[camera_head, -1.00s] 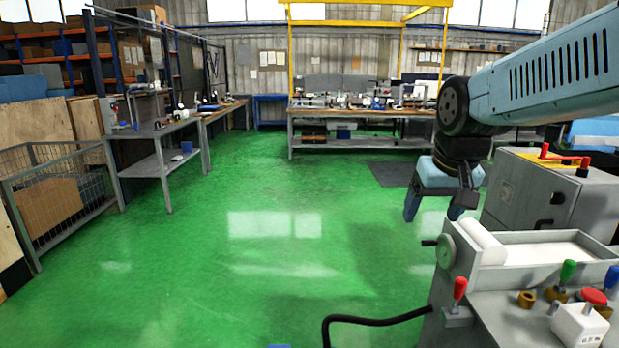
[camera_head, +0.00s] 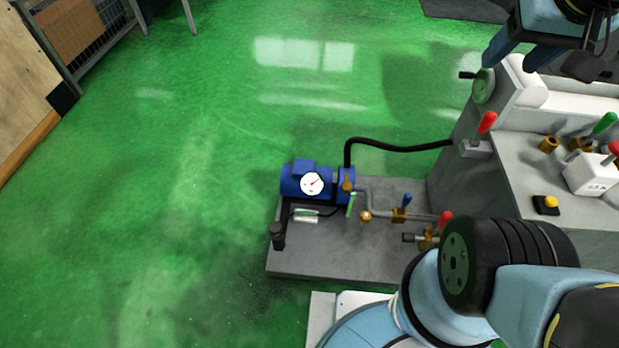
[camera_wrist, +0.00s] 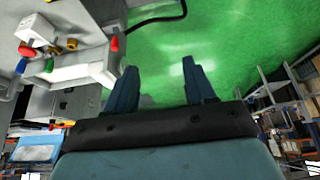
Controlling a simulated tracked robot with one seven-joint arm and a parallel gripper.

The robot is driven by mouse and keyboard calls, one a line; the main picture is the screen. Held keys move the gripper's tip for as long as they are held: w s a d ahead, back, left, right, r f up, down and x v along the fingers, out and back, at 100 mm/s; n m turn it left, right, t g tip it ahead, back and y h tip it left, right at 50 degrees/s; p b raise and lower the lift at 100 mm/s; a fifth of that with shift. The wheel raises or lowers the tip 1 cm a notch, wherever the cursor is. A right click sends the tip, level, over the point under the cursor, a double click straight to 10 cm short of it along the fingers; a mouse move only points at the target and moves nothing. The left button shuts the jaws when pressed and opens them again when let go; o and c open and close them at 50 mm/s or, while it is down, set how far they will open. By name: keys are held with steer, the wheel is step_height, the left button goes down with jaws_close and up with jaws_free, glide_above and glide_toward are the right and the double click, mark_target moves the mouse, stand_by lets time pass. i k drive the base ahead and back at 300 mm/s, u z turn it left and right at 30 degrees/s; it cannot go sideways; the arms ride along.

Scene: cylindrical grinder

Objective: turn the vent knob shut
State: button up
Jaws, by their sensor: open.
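A grey skid (camera_head: 330,262) on the floor carries a blue pump (camera_head: 320,184) with a white dial gauge (camera_head: 312,184). Its pipework has a blue-handled valve (camera_head: 401,208), a red-handled valve (camera_head: 440,225), a small round brass fitting (camera_head: 365,216) and a dark knob (camera_head: 409,238). I cannot tell for sure which of these is the vent knob. My gripper (camera_wrist: 158,72) is open and empty in the wrist view. In the head view my gripper is partly cut off at the top right, well above and away from the skid.
The grinder (camera_head: 520,170) stands right of the skid, with red and green levers, a yellow button (camera_head: 551,202) and a handwheel (camera_head: 484,85). A black hose (camera_head: 400,148) runs from pump to grinder. Green floor (camera_head: 180,230) left of the skid is clear.

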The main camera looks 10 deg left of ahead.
mark_target(346, 187)
steer(key=z, duration=0.15)
steer(key=k, duration=0.95)
steer(key=z, duration=1.75)
steer(key=i, duration=0.5)
steer(key=u, duration=1.9)
